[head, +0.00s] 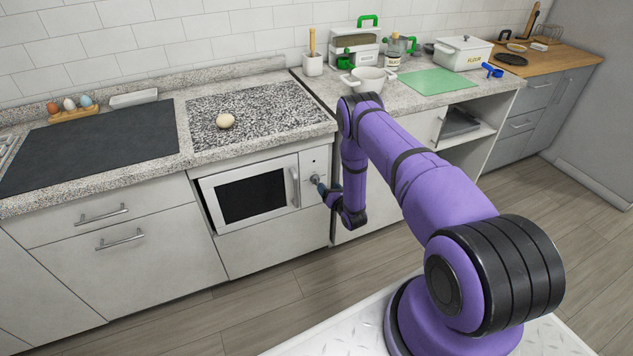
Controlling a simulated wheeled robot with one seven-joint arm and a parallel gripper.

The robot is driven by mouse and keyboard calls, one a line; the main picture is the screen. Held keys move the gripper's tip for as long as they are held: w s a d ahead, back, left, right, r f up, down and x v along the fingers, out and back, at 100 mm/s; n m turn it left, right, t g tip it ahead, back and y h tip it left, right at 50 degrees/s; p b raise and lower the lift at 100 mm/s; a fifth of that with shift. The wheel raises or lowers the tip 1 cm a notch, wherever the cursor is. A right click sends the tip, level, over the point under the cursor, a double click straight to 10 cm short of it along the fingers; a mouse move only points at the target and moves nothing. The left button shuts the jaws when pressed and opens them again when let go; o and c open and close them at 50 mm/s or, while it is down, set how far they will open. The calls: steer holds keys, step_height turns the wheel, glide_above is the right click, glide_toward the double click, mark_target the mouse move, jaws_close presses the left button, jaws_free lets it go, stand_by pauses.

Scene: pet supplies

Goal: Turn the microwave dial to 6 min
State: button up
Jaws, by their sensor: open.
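The microwave (252,196) is built into the white cabinet below the speckled counter. Its door is shut, with a dark window and a vertical handle (294,187) on the right. The microwave dial (315,179) is a small knob on the light control panel right of the handle. My gripper (321,187) is at the dial, its fingertips close to it or around it. I cannot tell whether they touch. The jaws are open. The dial's markings and setting are too small to read, and my gripper hides part of the panel.
The counter above holds a round, pale object (225,121). A white pot (367,79), a green mat (438,81) and a flour box (463,52) stand on the right counter. An open cabinet shelf (467,134) lies to the right. The wooden floor (258,310) before the microwave is clear.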

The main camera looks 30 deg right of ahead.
mark_target(316, 180)
step_height(316, 180, down, 4)
steer(key=s+n, duration=0.1)
steer(key=s, duration=0.1)
steer(key=w, duration=1)
steer(key=shift+w+r+t, duration=0.2)
steer(key=shift+t, duration=0.1)
steer(key=shift+a, duration=0.1)
steer(key=c, duration=0.9)
